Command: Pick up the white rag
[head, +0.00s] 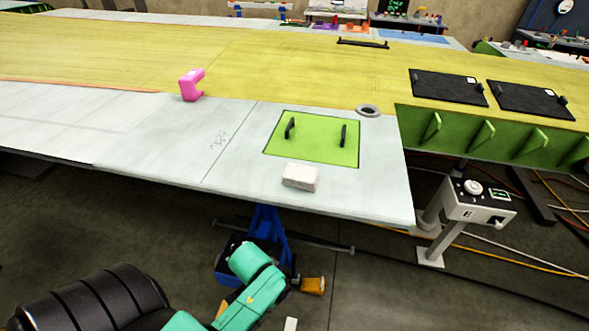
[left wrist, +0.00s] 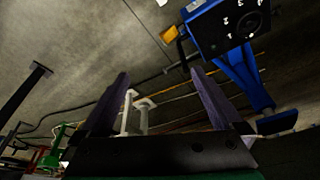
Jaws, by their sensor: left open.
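The white rag (head: 300,177) looks like a small folded white block. It lies on the pale wing panel near its front edge, just in front of the green square panel (head: 340,145) with two black handles. My left gripper (left wrist: 159,74) shows in the left wrist view with its two dark fingers spread apart and nothing between them. It points over the floor and the blue stand, and the rag is not in that view. In the head view my teal arm is low, below the wing's front edge, and its fingers cannot be made out. My right gripper is not in view.
A pink clamp-like piece (head: 191,85) and a grey ring (head: 368,110) are on the wing. A blue stand (head: 266,222) is below the front edge. A control box (head: 474,203) on a post stands at right. The panel left of the rag is clear.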

